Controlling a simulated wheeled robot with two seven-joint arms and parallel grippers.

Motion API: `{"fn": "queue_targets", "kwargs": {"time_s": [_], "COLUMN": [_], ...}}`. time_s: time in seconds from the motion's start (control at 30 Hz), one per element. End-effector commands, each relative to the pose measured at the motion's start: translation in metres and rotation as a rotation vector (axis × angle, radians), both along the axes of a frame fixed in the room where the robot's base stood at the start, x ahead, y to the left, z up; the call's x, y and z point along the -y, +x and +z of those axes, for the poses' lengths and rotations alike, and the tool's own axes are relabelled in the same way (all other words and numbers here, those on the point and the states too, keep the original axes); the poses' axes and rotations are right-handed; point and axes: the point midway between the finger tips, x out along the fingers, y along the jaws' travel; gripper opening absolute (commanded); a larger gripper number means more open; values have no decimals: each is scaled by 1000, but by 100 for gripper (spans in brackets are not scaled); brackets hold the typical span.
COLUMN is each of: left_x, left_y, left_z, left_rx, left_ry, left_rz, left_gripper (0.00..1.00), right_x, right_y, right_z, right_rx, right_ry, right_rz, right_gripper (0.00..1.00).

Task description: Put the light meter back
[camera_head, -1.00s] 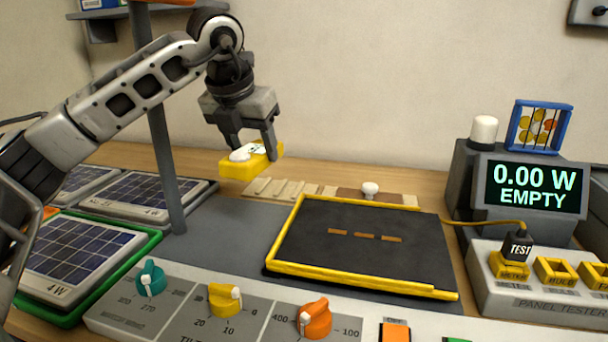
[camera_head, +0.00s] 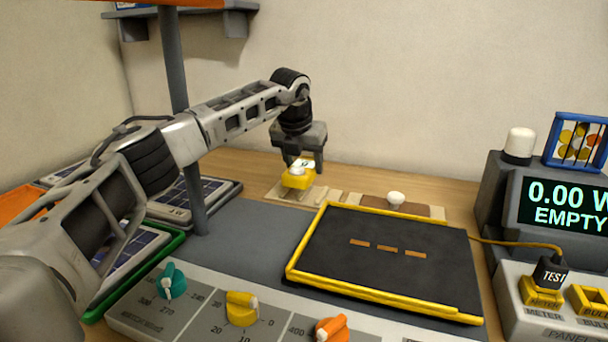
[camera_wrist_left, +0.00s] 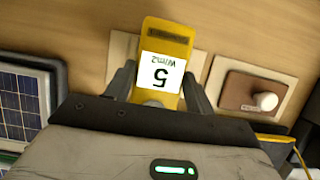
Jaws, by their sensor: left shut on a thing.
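The light meter (camera_head: 299,177) is a yellow block with a white top. In the left wrist view the light meter (camera_wrist_left: 168,55) shows a white label reading "5 W/m2" and a dark slot at its far end. My left gripper (camera_head: 306,167) is shut on it, with a finger on either side. It holds the meter over or at the wooden slatted holder (camera_head: 330,198) at the back of the bench. The holder's pale board (camera_wrist_left: 122,48) shows beside the meter in the wrist view. I cannot tell whether the meter touches the holder. My right gripper is out of view.
A brown plate with a white knob (camera_head: 396,199) sits right of the holder. The black yellow-edged test bed (camera_head: 390,270) lies in front. The display (camera_head: 565,205) reads "0.00 W EMPTY". A grey post (camera_head: 180,110) stands left, near my arm, beside solar panels (camera_head: 170,205).

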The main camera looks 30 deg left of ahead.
Motion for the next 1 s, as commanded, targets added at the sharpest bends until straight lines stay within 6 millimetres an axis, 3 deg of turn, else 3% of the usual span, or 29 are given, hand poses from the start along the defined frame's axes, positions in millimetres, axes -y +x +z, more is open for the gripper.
{"fn": "queue_targets", "kwargs": {"time_s": [0.3, 0.67, 0.7, 0.77, 1.0], "left_x": [-2, -2, -2, -2, -2], "left_y": [5, 5, 5, 4, 4], "left_z": [-35, -39, -39, -39, -39], "left_rx": [0, 0, 0, 0, 0], "left_ry": [0, 0, 0, 0, 0], "left_rz": [-1, 1, 1, 1, 1], "left_gripper": [28, 28, 62, 76, 76], "right_x": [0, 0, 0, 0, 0], "right_y": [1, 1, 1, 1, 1], "right_z": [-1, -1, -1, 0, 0], "right_rx": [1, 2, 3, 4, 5], "right_ry": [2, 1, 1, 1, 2], "right_rz": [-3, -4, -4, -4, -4], "right_gripper": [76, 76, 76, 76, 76]}}
